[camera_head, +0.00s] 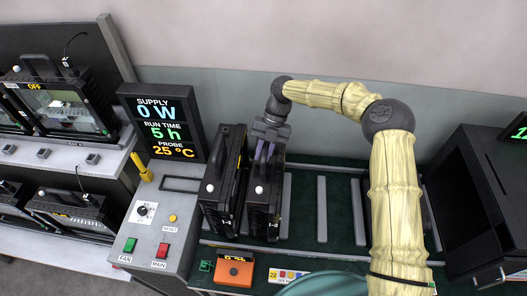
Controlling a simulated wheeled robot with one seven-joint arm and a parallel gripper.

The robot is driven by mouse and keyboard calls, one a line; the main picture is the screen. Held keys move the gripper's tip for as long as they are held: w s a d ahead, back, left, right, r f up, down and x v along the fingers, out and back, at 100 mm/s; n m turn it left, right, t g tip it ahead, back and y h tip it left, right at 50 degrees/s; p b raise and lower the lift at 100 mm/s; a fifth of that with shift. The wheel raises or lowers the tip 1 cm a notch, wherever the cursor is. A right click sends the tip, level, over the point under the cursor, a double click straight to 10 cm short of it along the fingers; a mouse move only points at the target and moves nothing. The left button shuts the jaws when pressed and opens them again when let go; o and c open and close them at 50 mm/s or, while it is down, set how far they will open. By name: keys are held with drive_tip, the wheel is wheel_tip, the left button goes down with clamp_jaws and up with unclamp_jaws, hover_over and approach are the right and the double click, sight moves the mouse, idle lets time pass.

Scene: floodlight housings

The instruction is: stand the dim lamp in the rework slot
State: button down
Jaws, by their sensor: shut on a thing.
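Two black floodlight housings stand upright side by side at the left end of a green-floored rack (304,222) with grey dividers. My gripper (264,152) comes down from above and is shut on the top of the right housing (265,200). The left housing (222,190) stands close beside it. Both show their narrow edges, so their lit faces are hidden and I cannot tell which lamp is dim. I cannot tell whether the held housing rests on the rack floor. No slot is readably marked as the rework slot.
A control box (155,235) and a display (160,122) reading 0 W, 5 h and 25 °C stand left. More lamps sit on shelves (65,172) further left. An orange device (233,271) lies in front. A dark box (485,205) stands right. Slots right of the housings look empty.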

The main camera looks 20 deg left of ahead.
drive_tip(key=shift+f+b, duration=0.7)
drive_tip(key=shift+b, duration=0.05)
idle(2.0)
drive_tip(key=c, duration=1.3)
unclamp_jaws()
drive_tip(key=shift+d, duration=0.1)
drive_tip(key=shift+o, duration=0.2)
drive_tip(key=shift+f, duration=0.35)
drive_tip(key=b+v, duration=0.1)
drive_tip(key=v, duration=1.6)
drive_tip(key=shift+r+b, duration=0.35)
drive_tip(key=shift+r, duration=0.1)
drive_tip(key=shift+w, duration=0.1)
